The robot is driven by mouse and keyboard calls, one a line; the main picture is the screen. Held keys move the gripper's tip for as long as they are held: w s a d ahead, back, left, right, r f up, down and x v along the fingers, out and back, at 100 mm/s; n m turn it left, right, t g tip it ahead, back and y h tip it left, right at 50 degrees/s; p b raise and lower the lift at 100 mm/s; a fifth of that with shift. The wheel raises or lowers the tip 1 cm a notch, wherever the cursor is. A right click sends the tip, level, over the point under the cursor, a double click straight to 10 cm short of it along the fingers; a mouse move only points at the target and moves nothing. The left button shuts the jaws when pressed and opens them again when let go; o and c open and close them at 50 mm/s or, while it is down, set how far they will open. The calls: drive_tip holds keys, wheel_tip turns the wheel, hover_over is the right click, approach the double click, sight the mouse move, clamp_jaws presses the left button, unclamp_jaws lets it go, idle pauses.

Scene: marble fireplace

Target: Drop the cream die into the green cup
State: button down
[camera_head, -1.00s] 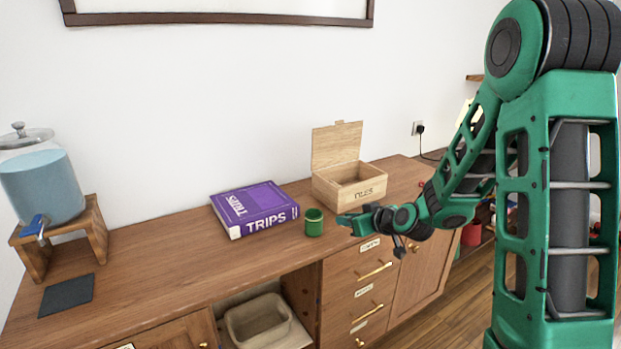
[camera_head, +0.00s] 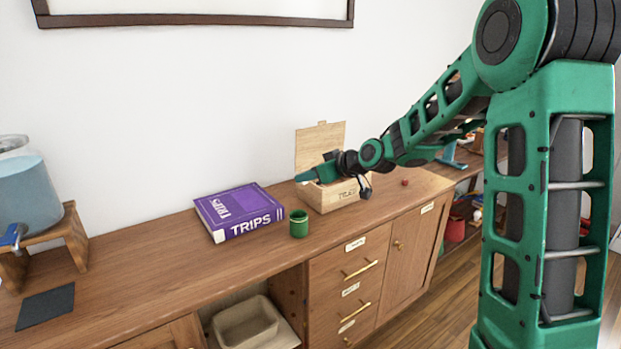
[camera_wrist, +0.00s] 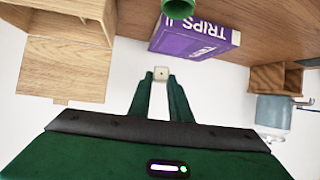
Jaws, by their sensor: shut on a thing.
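The cream die (camera_wrist: 160,74) sits between my fingertips in the wrist view, with a dark dot showing on its face. My gripper (camera_wrist: 160,80) is shut on it. In the head view my gripper (camera_head: 299,177) is raised in front of the open wooden box, up and slightly right of the green cup; the die is too small to make out there. The green cup (camera_head: 298,226) stands upright on the wooden cabinet top, right of the purple book. It also shows at the top edge of the wrist view (camera_wrist: 178,9), partly cut off.
The purple book (camera_head: 239,212) lies left of the cup. The wooden box (camera_head: 335,196) with raised lid stands behind and right of it. A drink dispenser (camera_head: 28,190) on a wooden stand and a dark mat (camera_head: 46,307) are at left. A small red ball (camera_head: 404,183) lies right.

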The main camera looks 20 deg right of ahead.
drive_tip(key=shift+f, duration=2.85)
drive_tip(key=c, duration=1.5)
unclamp_jaws()
drive_tip(key=shift+c, duration=0.2)
drive_tip(key=v, duration=1)
drive_tip(key=shift+s+d, duration=0.2)
drive_tip(key=shift+s, duration=0.1)
drive_tip(key=shift+r, duration=0.1)
